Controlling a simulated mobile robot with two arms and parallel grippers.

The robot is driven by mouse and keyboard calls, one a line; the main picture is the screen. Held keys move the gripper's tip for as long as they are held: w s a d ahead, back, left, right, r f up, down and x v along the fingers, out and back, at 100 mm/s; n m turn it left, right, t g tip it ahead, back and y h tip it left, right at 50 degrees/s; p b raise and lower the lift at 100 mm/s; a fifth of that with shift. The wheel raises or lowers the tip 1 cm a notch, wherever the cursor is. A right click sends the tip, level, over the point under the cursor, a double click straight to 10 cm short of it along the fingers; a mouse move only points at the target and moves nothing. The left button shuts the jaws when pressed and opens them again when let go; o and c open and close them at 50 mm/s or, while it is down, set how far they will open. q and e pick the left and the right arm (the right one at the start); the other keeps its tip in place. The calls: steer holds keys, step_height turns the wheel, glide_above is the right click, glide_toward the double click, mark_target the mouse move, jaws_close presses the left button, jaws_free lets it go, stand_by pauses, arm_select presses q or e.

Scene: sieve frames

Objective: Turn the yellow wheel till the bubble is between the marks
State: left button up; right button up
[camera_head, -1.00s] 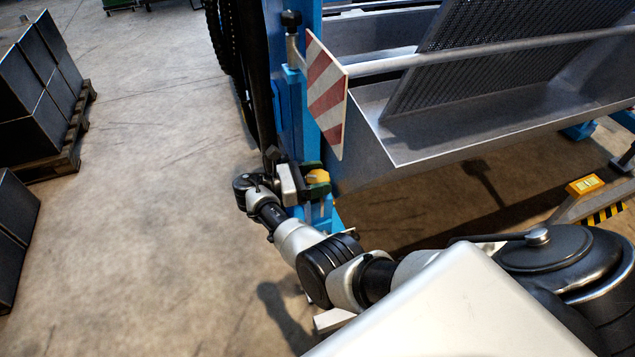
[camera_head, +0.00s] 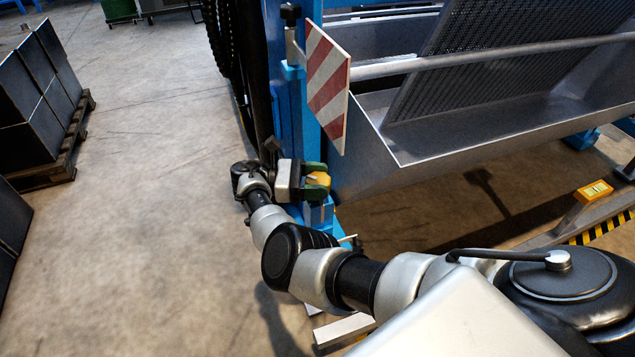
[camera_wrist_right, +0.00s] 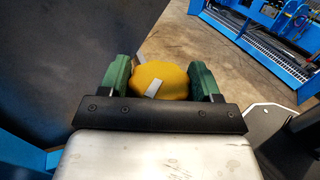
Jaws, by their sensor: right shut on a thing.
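The yellow wheel (camera_head: 319,180) sits on the blue post at the near corner of the grey trough. It also shows large in the right wrist view (camera_wrist_right: 160,79), with a pale grey strip on its face. My right gripper (camera_head: 314,177) is shut on the wheel, with a green finger on each side of it in the wrist view. A yellow level with a pale greenish vial (camera_head: 595,190) sits on a grey beam at the right. Its bubble and marks are too small to make out. My left gripper is not in view.
A red-and-white striped plate (camera_head: 328,88) stands above the wheel, close to my right wrist. The grey trough (camera_head: 440,135) with a perforated screen is to its right. Dark boxes on a pallet (camera_head: 62,165) stand at the left. The concrete floor between is clear.

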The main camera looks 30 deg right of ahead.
steer(key=shift+d+r, duration=0.1)
stand_by(0.3)
steer(key=o, duration=0.9)
